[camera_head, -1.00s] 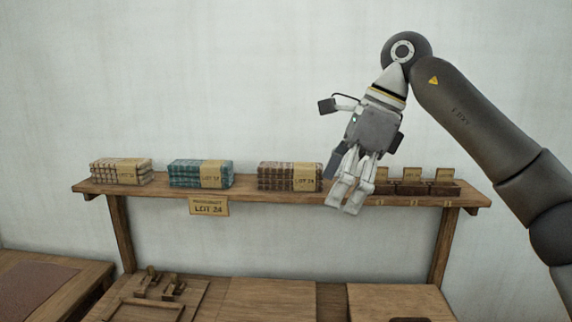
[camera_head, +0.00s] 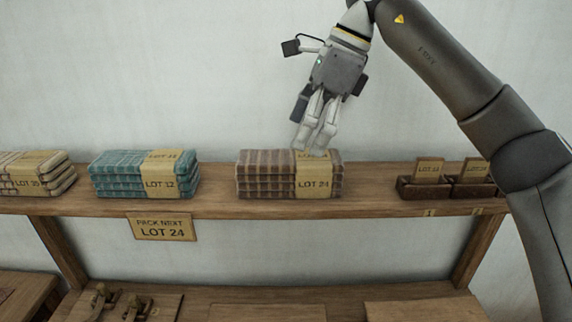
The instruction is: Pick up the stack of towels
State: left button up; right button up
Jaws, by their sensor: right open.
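Three stacks of folded towels with paper bands lie on a wooden shelf (camera_head: 220,207). The brown checked stack (camera_head: 262,174) in the middle has a band reading LOT 24. The teal stack (camera_head: 118,173) to its left reads LOT 12. The beige stack (camera_head: 22,185) at the far left is cut by the picture edge. My right gripper (camera_head: 314,147) points down at the top right part of the brown stack, its fingertips in front of or just above the band; I cannot tell whether they touch. It is open and holds nothing. My left gripper is not in view.
A sign (camera_head: 162,228) under the shelf edge reads PACK NEXT LOT 24. Small dark wooden boxes (camera_head: 424,189) with tags stand on the shelf to the right. A wooden table (camera_head: 262,312) with wooden tools is below. Bare shelf lies between the brown stack and the boxes.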

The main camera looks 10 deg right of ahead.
aim_at(292, 164)
jog(key=shift+s+x, duration=0.25)
jog(key=shift+x, duration=0.95)
jog(key=shift+a+f, duration=0.1)
jog(key=shift+f, duration=0.25)
jog(key=x, duration=0.1)
jog(key=p+x, duration=0.2)
jog(key=x, duration=0.1)
jog(key=shift+w+f, duration=0.1)
jog(key=shift+w, duration=0.2)
jog(key=shift+w+f, duration=0.1)
jog(key=shift+f, duration=0.55)
jog(key=c, duration=1.1)
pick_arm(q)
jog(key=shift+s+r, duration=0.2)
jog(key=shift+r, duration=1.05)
pick_arm(e)
jog(key=shift+c, duration=0.5)
jog(key=shift+r, duration=0.15)
